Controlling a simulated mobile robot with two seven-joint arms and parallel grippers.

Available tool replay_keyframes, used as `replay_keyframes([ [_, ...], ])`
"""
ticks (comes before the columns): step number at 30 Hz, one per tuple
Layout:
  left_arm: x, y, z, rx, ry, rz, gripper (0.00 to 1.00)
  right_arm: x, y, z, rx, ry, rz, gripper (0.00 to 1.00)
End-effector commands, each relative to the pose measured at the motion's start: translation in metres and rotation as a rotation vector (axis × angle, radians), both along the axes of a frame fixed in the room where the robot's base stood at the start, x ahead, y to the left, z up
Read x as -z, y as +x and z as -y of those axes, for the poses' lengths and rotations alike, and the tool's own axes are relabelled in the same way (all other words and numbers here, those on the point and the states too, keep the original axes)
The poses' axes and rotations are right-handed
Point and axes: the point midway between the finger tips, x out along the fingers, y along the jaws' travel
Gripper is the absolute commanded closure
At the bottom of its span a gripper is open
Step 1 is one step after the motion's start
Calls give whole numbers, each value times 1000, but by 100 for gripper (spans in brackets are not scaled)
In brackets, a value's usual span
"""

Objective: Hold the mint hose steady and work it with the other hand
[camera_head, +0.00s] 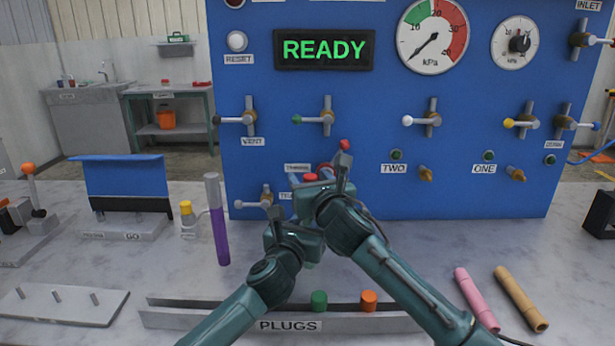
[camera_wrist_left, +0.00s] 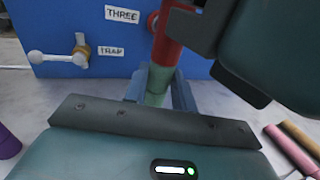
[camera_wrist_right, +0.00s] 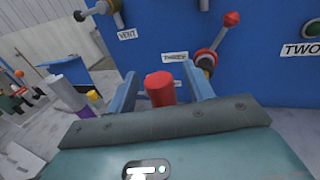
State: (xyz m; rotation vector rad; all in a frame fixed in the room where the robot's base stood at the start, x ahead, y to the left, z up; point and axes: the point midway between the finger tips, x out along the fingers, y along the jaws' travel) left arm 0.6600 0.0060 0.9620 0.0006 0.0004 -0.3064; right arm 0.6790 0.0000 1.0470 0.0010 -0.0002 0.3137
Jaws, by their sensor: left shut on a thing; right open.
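The mint hose (camera_wrist_left: 158,82) stands roughly upright between the fingers of my left gripper (camera_wrist_left: 160,92), which is shut on it. A red plug (camera_wrist_left: 166,45) sits at the hose's upper end; its top also shows in the right wrist view (camera_wrist_right: 160,86). My right gripper (camera_head: 320,182) is open, with its fingers on either side of the red plug in the right wrist view. Whether they touch it I cannot tell. In the head view my arms hide most of the hose. The port labelled THREE (camera_wrist_right: 205,60) is on the blue panel just behind.
A red-knobbed lever (camera_wrist_right: 230,20) juts from the panel close to my right gripper. A plug tray (camera_head: 200,319) holds a green plug (camera_head: 319,301) and an orange plug (camera_head: 368,300). Pink (camera_head: 476,299) and tan (camera_head: 521,299) hoses lie at right.

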Motion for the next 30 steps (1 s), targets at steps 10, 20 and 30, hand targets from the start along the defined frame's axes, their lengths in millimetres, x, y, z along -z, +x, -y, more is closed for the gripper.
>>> replay_keyframes([
  [10, 1, 0, 1, 1, -1, -1, 97, 0, 18, -6, -1, 0, 0, 48],
  [20, 1, 0, 1, 1, -2, -2, 97, 0, 18, -6, -1, 0, 0, 58],
  [30, 1, 0, 1, 1, -2, -2, 97, 0, 17, -6, -1, 0, -1, 85],
])
